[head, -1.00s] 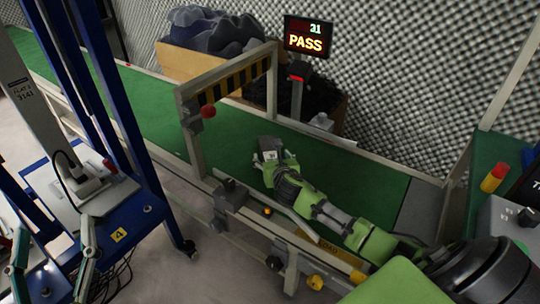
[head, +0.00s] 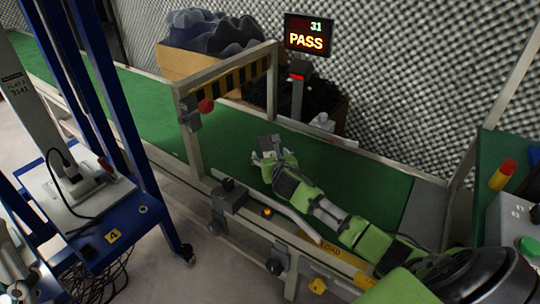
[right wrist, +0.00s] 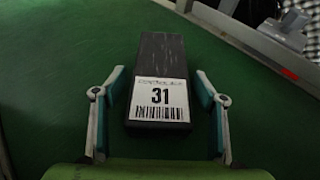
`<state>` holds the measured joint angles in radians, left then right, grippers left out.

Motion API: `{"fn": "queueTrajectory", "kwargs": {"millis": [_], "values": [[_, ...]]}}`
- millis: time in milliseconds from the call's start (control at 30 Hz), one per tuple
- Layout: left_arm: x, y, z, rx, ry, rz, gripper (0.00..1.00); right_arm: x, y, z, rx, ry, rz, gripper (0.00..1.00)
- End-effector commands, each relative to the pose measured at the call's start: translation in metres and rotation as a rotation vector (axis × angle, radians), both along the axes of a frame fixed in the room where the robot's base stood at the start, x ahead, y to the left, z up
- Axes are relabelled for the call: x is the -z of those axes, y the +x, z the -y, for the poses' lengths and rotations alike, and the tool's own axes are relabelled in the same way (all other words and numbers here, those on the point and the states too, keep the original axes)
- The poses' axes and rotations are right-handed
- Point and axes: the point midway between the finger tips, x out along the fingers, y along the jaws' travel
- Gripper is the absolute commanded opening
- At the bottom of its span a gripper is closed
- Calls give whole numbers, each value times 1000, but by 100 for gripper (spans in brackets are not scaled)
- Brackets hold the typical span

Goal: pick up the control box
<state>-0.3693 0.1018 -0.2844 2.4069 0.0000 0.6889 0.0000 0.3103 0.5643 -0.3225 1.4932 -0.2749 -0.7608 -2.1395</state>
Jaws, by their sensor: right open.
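The control box is a dark, flat, oblong block (right wrist: 158,55) with a white label reading 31 and a barcode on its near end. It lies on the green conveyor belt (right wrist: 60,60). In the head view the box (head: 268,142) shows just beyond my right gripper (head: 264,157). In the right wrist view my right gripper (right wrist: 159,75) is open, its two fingers on either side of the box's near end, with green belt visible between each finger and the box.
A frame with a striped bar (head: 235,80) and red knob (head: 206,105) crosses the belt left of the gripper. A display (head: 308,37) reading 31 PASS stands behind. A blue cart (head: 120,235) is at left, a control panel (head: 515,225) at right.

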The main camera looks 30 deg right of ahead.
Motion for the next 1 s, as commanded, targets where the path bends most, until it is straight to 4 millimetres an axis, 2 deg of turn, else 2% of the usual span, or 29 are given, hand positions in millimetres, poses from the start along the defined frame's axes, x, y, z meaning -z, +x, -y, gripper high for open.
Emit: {"fn": "queueTrajectory", "kwargs": {"millis": [300,333,500,600,1000], "values": [[-2,-5,-1,2,-9,26,62,0,1,0,0,0,0,65],[-2,-5,-1,2,-9,26,62,0,1,0,0,0,0,63],[-2,-5,-1,1,-7,25,62,0,1,0,0,0,0,19],[-2,-5,-1,1,-7,25,62,-1,1,0,-1,-1,3,10],[-2,1,0,0,1,-1,62,-5,1,0,-1,-1,3,10]]}}
